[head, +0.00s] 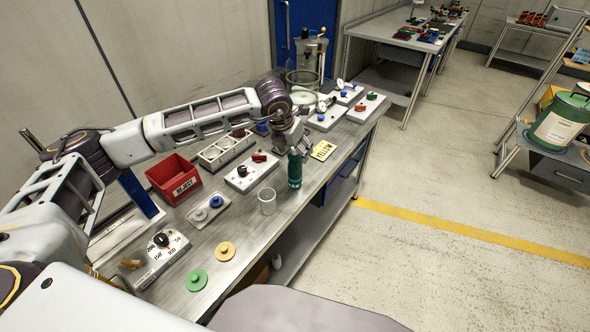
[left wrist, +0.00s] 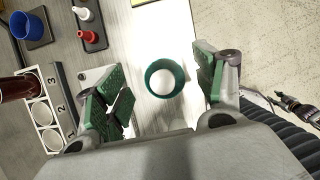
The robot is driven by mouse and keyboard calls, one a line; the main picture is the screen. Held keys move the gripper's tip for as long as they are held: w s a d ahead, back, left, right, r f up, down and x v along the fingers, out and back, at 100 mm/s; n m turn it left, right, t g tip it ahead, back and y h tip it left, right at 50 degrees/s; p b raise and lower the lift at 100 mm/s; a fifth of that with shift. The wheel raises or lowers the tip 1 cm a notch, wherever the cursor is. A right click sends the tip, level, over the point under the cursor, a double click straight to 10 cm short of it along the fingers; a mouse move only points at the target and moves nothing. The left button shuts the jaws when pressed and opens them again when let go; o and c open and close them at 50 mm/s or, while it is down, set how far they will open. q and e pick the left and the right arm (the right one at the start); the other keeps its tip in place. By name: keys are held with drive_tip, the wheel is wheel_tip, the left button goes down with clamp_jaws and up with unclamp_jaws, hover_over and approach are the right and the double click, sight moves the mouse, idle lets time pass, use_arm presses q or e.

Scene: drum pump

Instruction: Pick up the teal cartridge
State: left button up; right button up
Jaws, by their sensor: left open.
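The teal cartridge (head: 294,170) stands upright on the metal bench near its right-hand edge. My left gripper (head: 291,146) is open and above the cartridge, pointing down and partly covering its top. In the left wrist view the cartridge (left wrist: 165,77) shows from above as a teal ring with a pale middle. It lies between the two open green-padded fingers of my left gripper (left wrist: 160,82), with a gap on each side. My right gripper is in neither view.
A clear cup (head: 267,201) stands close to the cartridge's left. A yellow label card (head: 323,150) lies to its right. A red reject bin (head: 174,180), a dial box (head: 163,257) and several switch plates take up the bench. Bare metal lies around the green disc (head: 196,279).

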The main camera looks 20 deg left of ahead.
use_arm(q)
drive_tip(key=x, duration=0.3)
drive_tip(key=shift+d+p, duration=0.15)
drive_tip(key=shift+p, duration=0.15)
drive_tip(key=shift+w+f, duration=0.1)
drive_tip(key=shift+f, duration=0.3)
drive_tip(key=shift+c, duration=0.3)
drive_tip(key=c, duration=1.2)
drive_tip(key=shift+c, duration=1.3)
drive_tip(key=shift+r, duration=0.1)
clamp_jaws()
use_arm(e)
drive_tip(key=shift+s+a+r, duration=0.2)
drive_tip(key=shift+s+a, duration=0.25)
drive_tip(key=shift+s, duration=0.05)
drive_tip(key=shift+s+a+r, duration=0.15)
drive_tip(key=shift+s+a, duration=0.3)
